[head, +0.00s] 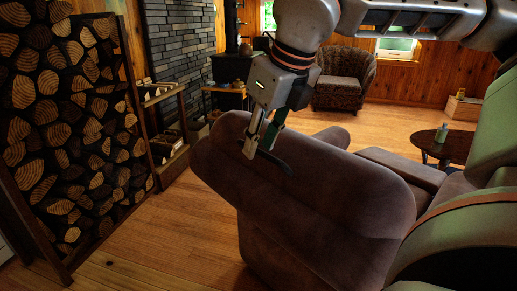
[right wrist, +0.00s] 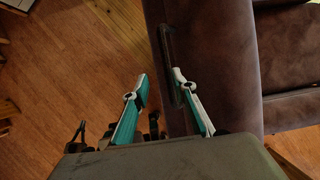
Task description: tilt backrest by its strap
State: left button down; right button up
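The brown armchair's backrest (head: 330,195) fills the middle of the head view, with its back towards me. A dark strap (head: 274,161) hangs near its top edge. The strap also shows as a thin dark loop in the right wrist view (right wrist: 168,45), along the edge of the backrest (right wrist: 215,60). My right gripper (head: 261,142) is at the strap, above the backrest's top. In the right wrist view its two fingers (right wrist: 162,82) stand apart. One finger overlaps the strap; I cannot tell whether the strap lies between them. My left gripper is not in view.
A firewood rack (head: 75,120) stands at the left, beside a small shelf (head: 165,120). The floor (head: 150,235) between rack and chair is clear. A round side table (head: 445,150) is to the right. A patterned armchair (head: 343,78) stands at the back.

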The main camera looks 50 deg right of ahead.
jog(key=v, duration=0.9)
jog(key=shift+r, duration=0.25)
jog(key=shift+s, duration=0.15)
